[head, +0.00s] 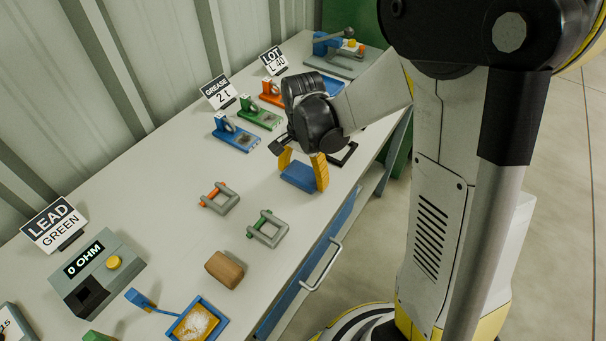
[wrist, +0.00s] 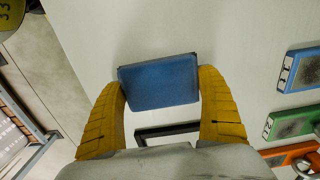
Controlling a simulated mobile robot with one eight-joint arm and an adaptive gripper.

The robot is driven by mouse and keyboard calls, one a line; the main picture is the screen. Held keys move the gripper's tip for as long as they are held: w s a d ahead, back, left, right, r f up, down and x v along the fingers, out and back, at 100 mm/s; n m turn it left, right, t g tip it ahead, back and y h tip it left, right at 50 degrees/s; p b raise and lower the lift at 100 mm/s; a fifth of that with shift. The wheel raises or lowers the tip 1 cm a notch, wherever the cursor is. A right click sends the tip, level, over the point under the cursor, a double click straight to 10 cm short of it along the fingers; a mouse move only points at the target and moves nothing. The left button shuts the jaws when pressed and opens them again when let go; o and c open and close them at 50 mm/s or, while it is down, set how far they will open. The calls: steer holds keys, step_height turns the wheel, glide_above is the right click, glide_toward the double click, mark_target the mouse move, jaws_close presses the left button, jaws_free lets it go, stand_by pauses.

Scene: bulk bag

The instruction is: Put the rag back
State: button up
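The rag looks like a folded blue block (head: 298,178), between the yellow fingers of my gripper (head: 302,160). In the wrist view the rag (wrist: 160,82) spans the gap between both fingertips (wrist: 161,88), which press against its two short sides. My gripper is shut on it. It is at or just above the white bench top; I cannot tell if it touches. A dark open frame (head: 345,154) lies beside it, partly behind my gripper; it also shows in the wrist view (wrist: 167,131), below the rag, and looks empty.
Blue (head: 236,134), green (head: 260,113) and orange plates stand behind my gripper.

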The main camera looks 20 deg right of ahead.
mark_target(303, 173)
steer(key=shift+o, duration=1.2)
step_height(303, 173, up, 11)
steer(key=p, duration=0.5)
steer(key=s+r+n+t, duration=0.7)
steer(key=s+r+n, duration=0.3)
steer(key=s, duration=0.2)
steer(key=shift+s+n, duration=0.35)
steer(key=shift+n, duration=0.05)
